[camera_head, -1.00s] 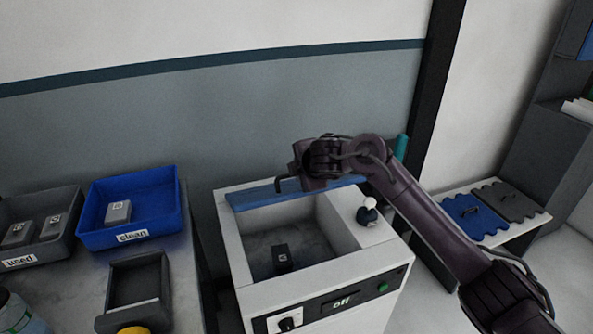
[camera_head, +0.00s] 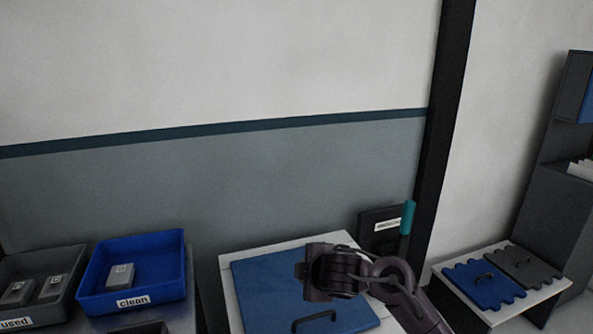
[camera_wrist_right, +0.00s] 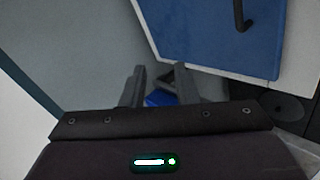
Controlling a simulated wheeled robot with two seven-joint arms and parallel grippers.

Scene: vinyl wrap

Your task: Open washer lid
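The washer (camera_head: 265,249) is a white box in the lower middle of the head view. Its blue lid (camera_head: 265,285) lies down flat over the opening, so the inside is hidden. A dark handle (camera_head: 314,318) stands at the lid's near edge. The lid (camera_wrist_right: 215,35) and handle (camera_wrist_right: 242,15) also show at the top of the right wrist view. My right gripper (camera_head: 303,270) is over the lid's right part in the head view. In the wrist view the right gripper (camera_wrist_right: 160,75) has its fingers apart with nothing between them, clear of the handle. My left gripper is not in view.
A blue "clean" bin (camera_head: 92,280) and a grey "used" bin (camera_head: 70,262) holding grey blocks stand to the left. A dark panel with a teal-handled item (camera_head: 408,217) is behind the washer's right side. Blue and grey notched plates (camera_head: 484,286) (camera_head: 524,264) lie on the right table.

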